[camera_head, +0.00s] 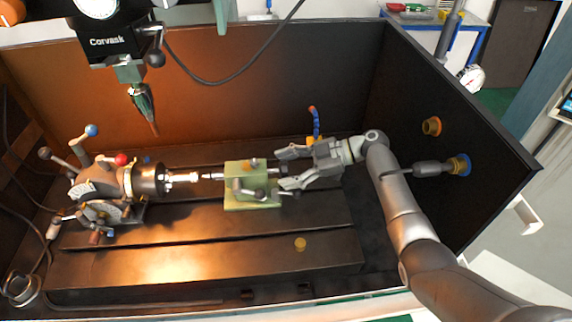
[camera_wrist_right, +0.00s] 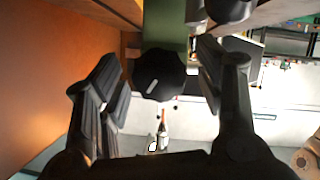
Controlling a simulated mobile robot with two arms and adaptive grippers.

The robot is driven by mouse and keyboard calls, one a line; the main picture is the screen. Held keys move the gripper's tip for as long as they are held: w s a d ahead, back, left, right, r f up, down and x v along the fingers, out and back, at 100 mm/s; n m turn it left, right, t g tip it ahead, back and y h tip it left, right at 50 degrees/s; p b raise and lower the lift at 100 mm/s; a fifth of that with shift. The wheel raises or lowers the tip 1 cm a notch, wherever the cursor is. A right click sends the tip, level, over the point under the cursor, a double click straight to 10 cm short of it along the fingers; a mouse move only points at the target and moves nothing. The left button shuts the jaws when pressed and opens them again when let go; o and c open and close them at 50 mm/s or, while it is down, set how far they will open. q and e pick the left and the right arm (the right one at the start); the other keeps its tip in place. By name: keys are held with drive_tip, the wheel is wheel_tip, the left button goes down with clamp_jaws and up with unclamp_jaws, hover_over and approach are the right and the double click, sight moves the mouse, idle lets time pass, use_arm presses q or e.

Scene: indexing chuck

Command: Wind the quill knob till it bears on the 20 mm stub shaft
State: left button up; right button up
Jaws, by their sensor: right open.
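The pale stub shaft (camera_head: 182,177) sticks out to the right from the dark chuck (camera_head: 147,180) of the indexing head. The green tailstock (camera_head: 250,199) stands to its right, with its thin quill point (camera_head: 212,176) facing the shaft. I cannot tell whether point and shaft touch. My right gripper (camera_head: 286,169) is at the tailstock's right end, fingers spread. In the right wrist view the black lobed quill knob (camera_wrist_right: 160,75), with a white mark on its face, sits between the open fingers, with gaps visible on both sides. My left gripper is not in view.
A dark slotted bed (camera_head: 200,262) carries both units inside a walled enclosure. A spindle head with a tool (camera_head: 143,105) hangs above the chuck. An orange-and-blue hose (camera_head: 313,122) stands behind my gripper. A small brass piece (camera_head: 300,244) lies at the front; bed around it is clear.

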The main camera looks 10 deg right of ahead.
drive_tip(key=shift+a+f, duration=0.2)
drive_tip(key=shift+a, duration=0.1)
drive_tip(key=c, duration=1)
drive_tip(key=shift+w+f+m+b, duration=0.15)
drive_tip(key=shift+m+b, duration=0.15)
drive_tip(key=shift+b, duration=0.6)
drive_tip(key=m+g+b, duration=0.2)
drive_tip(key=b, duration=0.2)
drive_tip(key=shift+b, duration=0.3)
drive_tip(key=shift+m+g+b, duration=0.7)
drive_tip(key=shift+m+b, duration=0.3)
drive_tip(key=shift+b, duration=0.2)
drive_tip(key=shift+r, duration=0.2)
drive_tip(key=o, duration=1)
